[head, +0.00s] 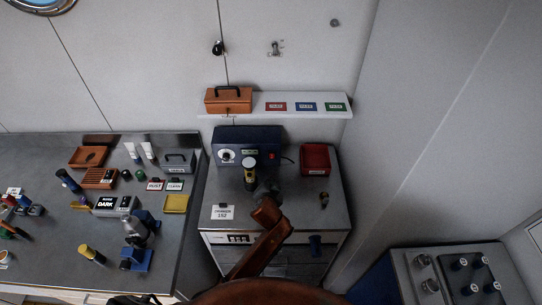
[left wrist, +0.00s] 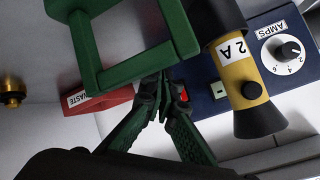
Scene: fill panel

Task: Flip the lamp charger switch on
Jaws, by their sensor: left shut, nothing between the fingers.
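The lamp charger (head: 262,135) is a dark blue box at the back of the grey cabinet, with a dial on its left and a small red switch (head: 270,156) on its right. In the left wrist view the charger shows inverted, and its red switch (left wrist: 184,92) is right beside my fingertips. My left gripper (left wrist: 163,92) is shut and empty. I cannot tell if it touches the switch, or which way the switch is set. A yellow and black lamp (head: 249,176), marked 2 A, is in front of the charger. My right gripper is not in view.
A red bin (head: 315,159) stands right of the charger. A white card (head: 222,212) lies at the cabinet's front left. A shelf (head: 310,104) holds an orange toolbox (head: 228,99) above. A bench with several objects is on the left. A green frame (left wrist: 88,65) crosses the left wrist view.

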